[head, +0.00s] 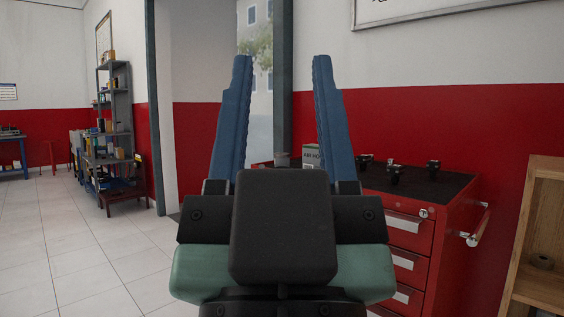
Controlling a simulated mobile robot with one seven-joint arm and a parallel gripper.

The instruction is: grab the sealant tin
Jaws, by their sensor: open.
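My gripper (282,70) points away from me in the middle of the head view, with its two long blue fingers wide apart and nothing between them. No other thing in view is clearly the sealant tin.
A red tool cabinet (406,240) with a dark top stands at right. A grey box (312,156) and several small black parts (395,172) are on it. A wooden shelf (535,250) is at far right. Grey shelving (118,110) stands at left. The tiled floor (70,240) there is clear.

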